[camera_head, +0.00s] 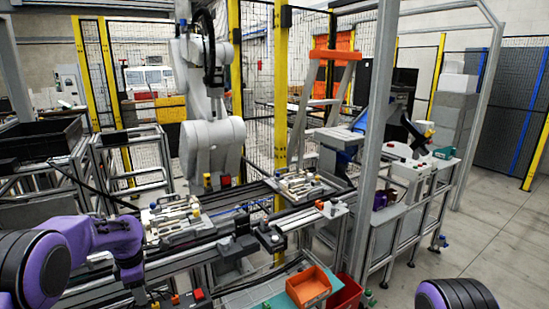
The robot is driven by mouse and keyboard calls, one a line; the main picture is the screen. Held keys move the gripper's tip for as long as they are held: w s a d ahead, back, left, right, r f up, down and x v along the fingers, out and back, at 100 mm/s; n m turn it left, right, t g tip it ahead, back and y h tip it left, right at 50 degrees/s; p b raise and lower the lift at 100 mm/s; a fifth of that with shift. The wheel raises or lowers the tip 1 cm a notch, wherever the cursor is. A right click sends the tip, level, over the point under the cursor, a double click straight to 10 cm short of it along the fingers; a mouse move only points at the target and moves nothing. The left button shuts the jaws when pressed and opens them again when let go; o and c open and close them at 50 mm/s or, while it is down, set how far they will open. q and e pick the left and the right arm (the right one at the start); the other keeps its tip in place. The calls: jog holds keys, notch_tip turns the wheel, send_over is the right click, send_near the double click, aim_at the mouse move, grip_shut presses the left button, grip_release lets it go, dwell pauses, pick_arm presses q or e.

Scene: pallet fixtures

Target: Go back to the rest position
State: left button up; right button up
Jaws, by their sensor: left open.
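My left arm comes in from the left, purple and black, and bends down at the wrist. My left gripper (133,284) is small and dark at the lower left, beside the front of the conveyor frame; it is open, and I see nothing held in it. Only a black and purple piece of my right arm shows at the bottom right edge; my right gripper is out of view. One pallet fixture (172,221) with metal parts sits on the conveyor beyond my left wrist. A second pallet fixture (299,184) sits farther right along the conveyor.
An orange bin (309,287) and a red bin (346,293) stand at the front centre. A white industrial robot (211,140) stands behind the conveyor. A grey post (372,150) rises right of centre. Open floor (478,235) lies at the right.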

pick_arm(q)
notch_tip(320, 180, down, 9)
jog(key=w+m+t+y+b, duration=0.1)
jog(key=w+m+t, duration=0.1)
jog(key=m+t, duration=0.4)
jog(key=s+d+f+m+y+b, duration=0.2)
jog(key=s+f+m, duration=0.3)
jog(key=s+f, duration=0.4)
jog(key=s+d+f+m+g+b, duration=0.1)
jog(key=s+f, duration=0.3)
jog(key=s, duration=0.6)
jog(key=s+d+f+m+g+b, duration=0.1)
jog(key=s+d+f+m+b, duration=0.1)
jog(key=s, duration=0.8)
jog(key=s+d+f+m+g+b, duration=0.1)
jog(key=s+d+f+m+b, duration=0.1)
jog(key=s+f+b, duration=0.2)
jog(key=s+f, duration=0.3)
jog(key=s, duration=0.4)
jog(key=shift+m, duration=0.3)
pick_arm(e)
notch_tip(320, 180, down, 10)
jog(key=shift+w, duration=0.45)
pick_arm(q)
jog(key=shift+f, duration=0.1)
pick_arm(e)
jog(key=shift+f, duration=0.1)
